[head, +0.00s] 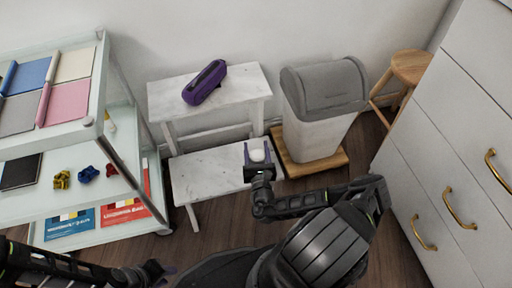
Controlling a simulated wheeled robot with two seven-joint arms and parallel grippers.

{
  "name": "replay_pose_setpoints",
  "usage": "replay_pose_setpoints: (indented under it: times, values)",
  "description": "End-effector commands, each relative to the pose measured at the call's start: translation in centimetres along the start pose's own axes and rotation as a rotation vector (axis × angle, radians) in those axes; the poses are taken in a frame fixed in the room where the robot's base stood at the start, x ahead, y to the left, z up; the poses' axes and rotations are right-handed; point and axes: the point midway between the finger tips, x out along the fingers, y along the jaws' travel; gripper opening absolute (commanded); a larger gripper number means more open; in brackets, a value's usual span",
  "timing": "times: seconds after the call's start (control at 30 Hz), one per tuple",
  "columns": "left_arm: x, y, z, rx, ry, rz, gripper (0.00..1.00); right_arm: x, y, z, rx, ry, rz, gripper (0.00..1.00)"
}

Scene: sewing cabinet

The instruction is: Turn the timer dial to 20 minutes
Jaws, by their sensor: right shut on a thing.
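My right gripper (257,150) is over the lower marble step of the white stand. It is shut on a small white round thing (257,155), which looks like the timer. The fingers sit on either side of it. No dial marks or minute numbers can be made out at this size, so the setting cannot be read. My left gripper (168,270) is low at the bottom left, near the foot of the glass shelf and apart from the stand. Its fingers are too dark and small to show whether they are open.
A purple case (205,82) lies on the upper step (240,88). A grey-lidded bin (318,128) stands on a wooden base to the right. A glass shelf (122,160) with notebooks is at left. White drawers (455,130) and a wooden stool (410,66) are at right.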

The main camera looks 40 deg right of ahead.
Motion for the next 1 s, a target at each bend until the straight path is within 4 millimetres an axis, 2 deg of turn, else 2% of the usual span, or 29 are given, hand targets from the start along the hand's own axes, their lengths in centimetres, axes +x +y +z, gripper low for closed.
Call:
replay_pose_setpoints:
  times: [0.03,0.3,0.63,0.77,1.0]
  values:
    - [0.0,0.0,0.0,0.000,0.000,0.000,0.32,0.0,0.0,0.0,0.000,0.000,0.000,0.56]
    - [0.0,0.0,0.0,0.000,0.000,0.000,0.32,0.0,0.0,0.0,0.000,0.000,0.000,0.77]
    - [-0.1,0.1,0.0,0.000,0.000,0.000,0.32,-0.3,0.0,0.0,0.000,0.001,0.000,0.77]
    - [-0.7,0.3,0.1,0.001,-0.003,0.001,0.32,-1.6,-0.1,0.1,0.002,0.004,-0.001,0.77]
    - [-1.8,1.1,0.5,0.007,-0.012,0.006,0.32,-5.6,-0.1,0.2,0.004,0.003,-0.004,0.77]
